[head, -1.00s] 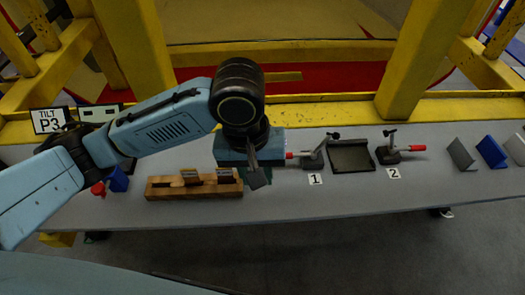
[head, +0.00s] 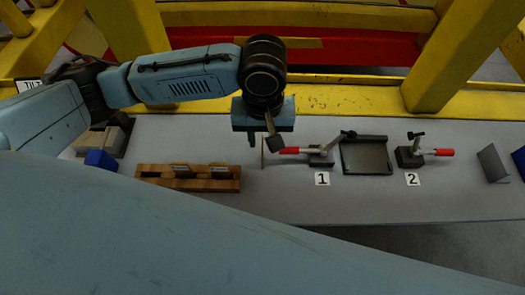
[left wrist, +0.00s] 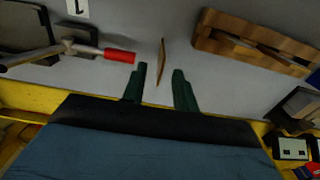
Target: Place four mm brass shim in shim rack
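A thin brass-brown shim (head: 263,153) stands upright on edge on the grey bench, right of the wooden shim rack (head: 190,184). The rack carries two dark pieces in its top. My left gripper (head: 262,141) points down above the shim. In the left wrist view, the green fingers of my left gripper (left wrist: 160,70) are apart, with the shim (left wrist: 160,58) seen edge-on between them and gaps on both sides. I cannot tell how deep it sits between them. The rack (left wrist: 255,40) is on the right there. My right gripper is not in view.
A red-handled toggle clamp (head: 318,153) by label 1 is close right of the shim. A dark tray (head: 366,156) and a second clamp (head: 408,156) stand further right. A blue block (head: 101,159) is left of the rack. The front bench strip is clear.

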